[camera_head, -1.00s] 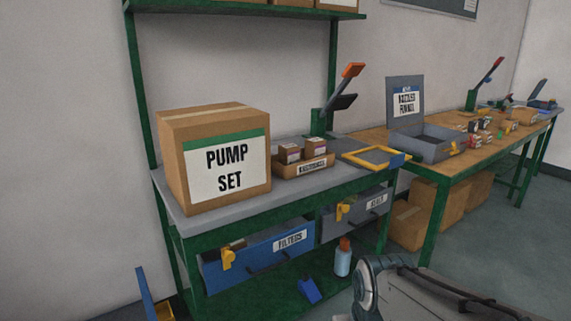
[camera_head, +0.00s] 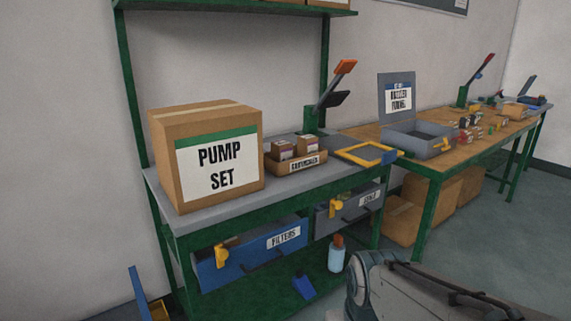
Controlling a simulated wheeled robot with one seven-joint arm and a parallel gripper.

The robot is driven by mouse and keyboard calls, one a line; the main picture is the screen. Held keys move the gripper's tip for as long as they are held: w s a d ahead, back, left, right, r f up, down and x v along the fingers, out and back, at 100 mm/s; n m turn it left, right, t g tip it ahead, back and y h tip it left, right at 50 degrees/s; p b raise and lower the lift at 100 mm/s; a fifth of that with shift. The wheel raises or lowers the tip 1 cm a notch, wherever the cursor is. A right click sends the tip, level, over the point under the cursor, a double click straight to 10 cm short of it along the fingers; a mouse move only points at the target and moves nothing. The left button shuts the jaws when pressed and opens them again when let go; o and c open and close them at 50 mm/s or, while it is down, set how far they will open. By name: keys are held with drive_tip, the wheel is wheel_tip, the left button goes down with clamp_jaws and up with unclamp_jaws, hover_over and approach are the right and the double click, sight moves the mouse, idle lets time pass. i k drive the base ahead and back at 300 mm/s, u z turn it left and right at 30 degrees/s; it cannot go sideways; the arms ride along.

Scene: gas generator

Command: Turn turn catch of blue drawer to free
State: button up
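The blue drawer (camera_head: 240,267) labelled FILTERS hangs under the left part of the green workbench. Its yellow turn catch (camera_head: 221,256) sits near the left end of the drawer front, and its exact angle is hard to tell at this size. The drawer has a dark handle (camera_head: 264,259) below the label. My gripper is not in view. Part of my own body shows at the lower right, apart from the drawer.
A grey drawer (camera_head: 349,211) with its own yellow catch (camera_head: 336,208) is to the right. A bottle (camera_head: 336,256) and a blue scoop-like item (camera_head: 303,287) are on the lower shelf. A PUMP SET box (camera_head: 210,160) stands on the bench.

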sight(221, 255)
drive_tip(key=z, duration=0.25)
drive_tip(key=k, duration=0.65)
drive_tip(key=z, duration=0.55)
drive_tip(key=k, duration=0.55)
drive_tip(key=u, duration=0.7)
drive_tip(key=i, duration=0.65)
drive_tip(key=u, duration=0.6)
drive_tip(key=i, duration=0.55)
drive_tip(key=z, duration=0.1)
